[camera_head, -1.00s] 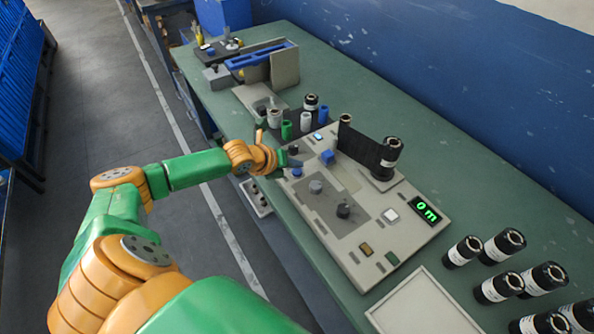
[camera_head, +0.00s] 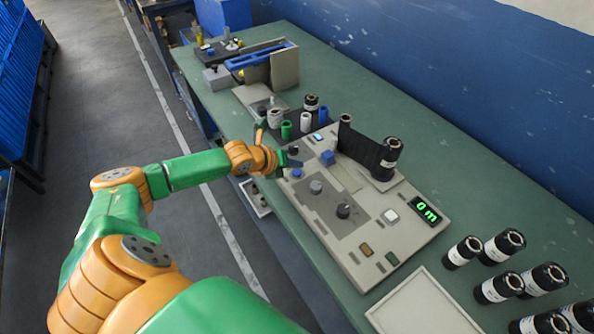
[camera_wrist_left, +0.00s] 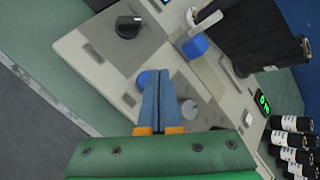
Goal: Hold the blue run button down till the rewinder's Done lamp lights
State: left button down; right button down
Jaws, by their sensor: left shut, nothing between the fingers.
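The rewinder (camera_head: 330,215) is a pale panel on the green bench, with black film (camera_head: 360,146) stretched between two rolls. Its green display (camera_head: 424,209) reads 0 m. A round blue button (camera_head: 297,173) sits near its left edge; it also shows in the left wrist view (camera_wrist_left: 145,78), partly hidden by my fingers. My left gripper (camera_head: 296,163) is shut and empty, with its tips beside or over this button; I cannot tell whether they touch it. The wrist view shows the closed fingers (camera_wrist_left: 163,74). An amber square (camera_head: 366,249) and a dark green square (camera_head: 391,258) look unlit. My right gripper is out of view.
Several black rolls (camera_head: 503,246) and a pale tray (camera_head: 425,304) lie at the front right. Small coloured cylinders (camera_head: 286,130) stand beyond the gripper.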

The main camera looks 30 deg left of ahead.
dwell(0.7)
pick_arm(q)
jog(key=shift+f, duration=0.4)
